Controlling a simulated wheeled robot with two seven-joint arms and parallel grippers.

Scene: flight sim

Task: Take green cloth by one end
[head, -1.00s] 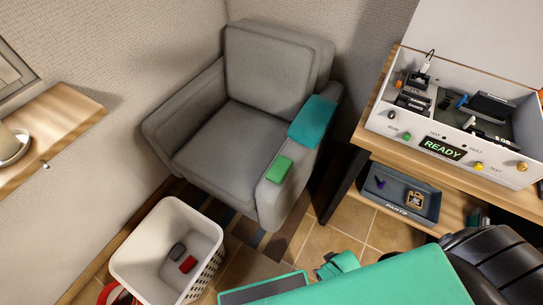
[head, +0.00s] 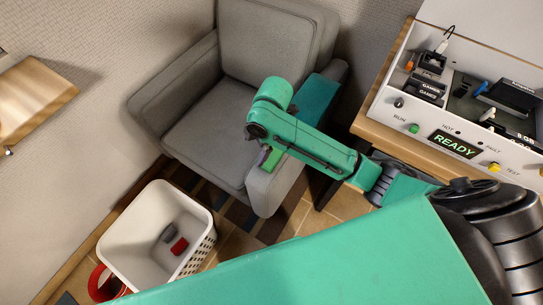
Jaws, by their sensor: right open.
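The green cloth (head: 273,161) lies on the front of the armchair's right armrest. Only a small part of it shows, because my right arm covers the rest. My right gripper (head: 263,155) is open and points down at the cloth, at its left side in the picture. The wrist hides most of the fingers, and I cannot tell whether they touch the cloth. My left gripper is not in view.
A teal cloth (head: 318,98) lies farther back on the same armrest of the grey armchair (head: 208,122). A white basket (head: 133,248) with a red and a grey item stands on the floor. A console box (head: 412,118) sits on the right-hand desk.

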